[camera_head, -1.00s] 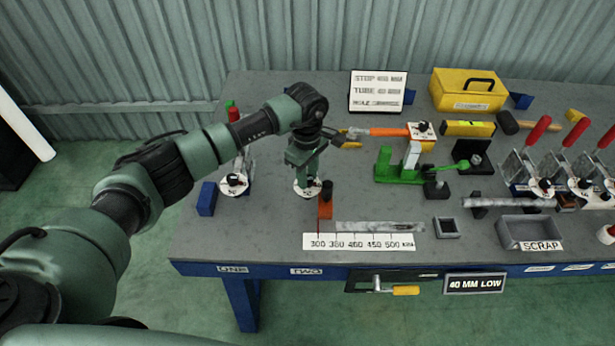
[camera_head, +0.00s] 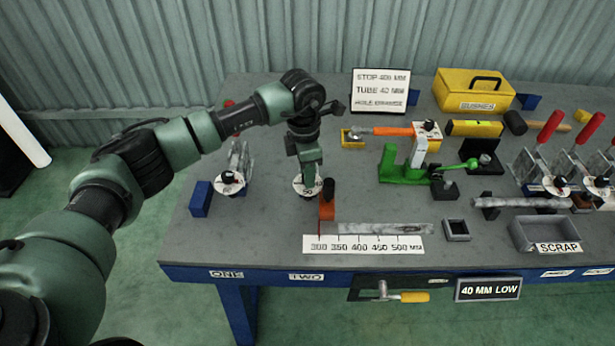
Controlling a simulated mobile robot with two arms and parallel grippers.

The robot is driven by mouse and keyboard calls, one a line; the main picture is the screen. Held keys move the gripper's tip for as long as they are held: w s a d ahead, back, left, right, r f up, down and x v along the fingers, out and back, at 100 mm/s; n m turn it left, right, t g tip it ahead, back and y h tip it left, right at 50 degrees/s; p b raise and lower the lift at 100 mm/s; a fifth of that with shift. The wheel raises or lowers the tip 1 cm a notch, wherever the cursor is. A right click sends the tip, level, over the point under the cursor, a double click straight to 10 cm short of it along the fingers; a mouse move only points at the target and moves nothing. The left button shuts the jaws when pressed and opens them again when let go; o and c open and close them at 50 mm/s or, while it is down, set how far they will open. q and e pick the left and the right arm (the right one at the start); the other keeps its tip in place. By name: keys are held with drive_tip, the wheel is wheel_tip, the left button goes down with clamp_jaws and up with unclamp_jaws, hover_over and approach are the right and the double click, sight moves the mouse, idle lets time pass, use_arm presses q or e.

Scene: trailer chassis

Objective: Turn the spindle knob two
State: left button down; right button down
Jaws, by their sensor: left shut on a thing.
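The spindle knob two is at the white round dial (camera_head: 301,191) on the bench, above the front label TWO (camera_head: 306,277). My left gripper (camera_head: 308,180) points down over this dial and is shut on the knob. The gripper hides most of the knob, so its pointer position cannot be read. Another dial with a dark knob (camera_head: 229,178) stands to the left, behind the label ONE (camera_head: 227,274). My right gripper is not in view.
An orange stop block (camera_head: 327,212) with a black knob stands just right of the dial, by a scale strip (camera_head: 363,245) and a grey tube (camera_head: 385,228). A green clamp fixture (camera_head: 405,172) and a scrap tray (camera_head: 538,234) are further right. A blue block (camera_head: 201,199) sits left.

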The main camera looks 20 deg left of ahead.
use_arm(q)
drive_tip(key=n+b, duration=0.1)
drive_tip(key=n, duration=0.2)
drive_tip(key=shift+n+t+b, duration=0.3)
drive_tip(key=shift+n+b, duration=0.4)
drive_tip(key=shift+n, duration=0.7)
drive_tip(key=c, duration=1.1)
unclamp_jaws()
drive_tip(key=shift+r, duration=0.1)
drive_tip(key=r, duration=0.2)
drive_tip(key=r+b, duration=0.1)
drive_tip(key=r, duration=0.4)
drive_tip(key=shift+s+a+r+b, duration=0.1)
drive_tip(key=shift+s+r+b, duration=0.2)
drive_tip(key=shift+r+b, duration=0.05)
